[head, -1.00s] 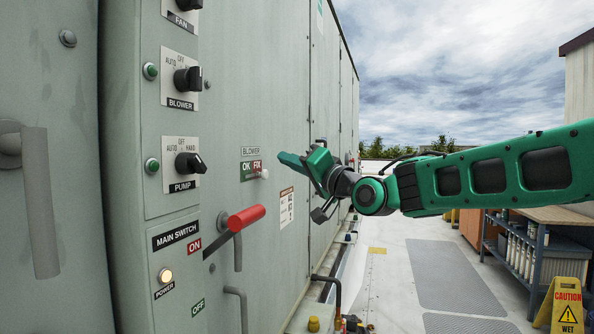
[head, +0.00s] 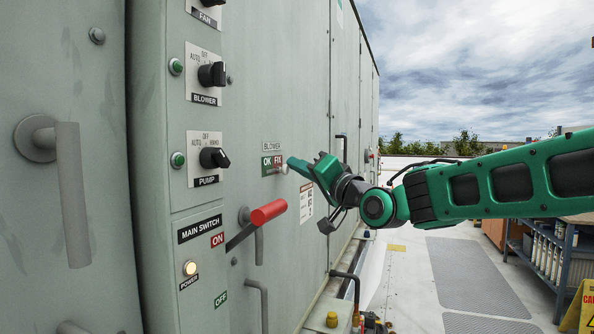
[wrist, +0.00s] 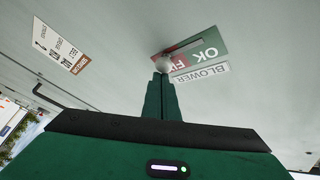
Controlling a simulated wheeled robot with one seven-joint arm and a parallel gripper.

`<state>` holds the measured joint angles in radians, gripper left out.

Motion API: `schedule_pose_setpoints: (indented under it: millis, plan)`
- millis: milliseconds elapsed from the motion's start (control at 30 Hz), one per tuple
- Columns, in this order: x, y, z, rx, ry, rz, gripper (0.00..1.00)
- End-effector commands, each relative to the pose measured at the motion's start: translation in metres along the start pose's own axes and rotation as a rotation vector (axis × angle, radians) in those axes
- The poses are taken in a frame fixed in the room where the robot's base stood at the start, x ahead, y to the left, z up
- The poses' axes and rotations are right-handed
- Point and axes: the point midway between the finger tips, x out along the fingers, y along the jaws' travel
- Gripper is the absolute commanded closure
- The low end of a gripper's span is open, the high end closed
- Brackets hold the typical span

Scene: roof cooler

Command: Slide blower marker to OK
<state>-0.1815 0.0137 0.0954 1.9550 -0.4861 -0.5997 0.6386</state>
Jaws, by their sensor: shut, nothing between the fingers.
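The blower marker is a small white knob (head: 284,169) on a plate (head: 267,163) with a green OK half at left and a red FIX half at right. The knob sits at the FIX end. My gripper (head: 291,162) is shut and empty, with its fingertips right by the knob in the head view. In the wrist view the knob (wrist: 165,63) lies just beyond the closed fingertips (wrist: 162,78), covering part of the FIX lettering on the plate (wrist: 208,50). I cannot tell whether the fingertips touch the knob.
A red-handled main switch lever (head: 268,212) sticks out below the plate. Blower (head: 212,75) and pump (head: 214,158) dials are to the left. A door handle (head: 341,147) and a paper label (head: 306,201) are to the right. Open roof lies right of the cabinet.

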Motion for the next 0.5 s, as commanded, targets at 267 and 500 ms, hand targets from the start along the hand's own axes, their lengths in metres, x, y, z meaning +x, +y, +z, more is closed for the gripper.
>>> schedule_pose_setpoints:
  millis: [267, 500]
  plan:
    - [-0.022, -0.030, 0.026, 0.001, -0.003, -0.002, 1.00]
    - [-0.026, -0.036, 0.030, 0.001, -0.002, -0.002, 1.00]
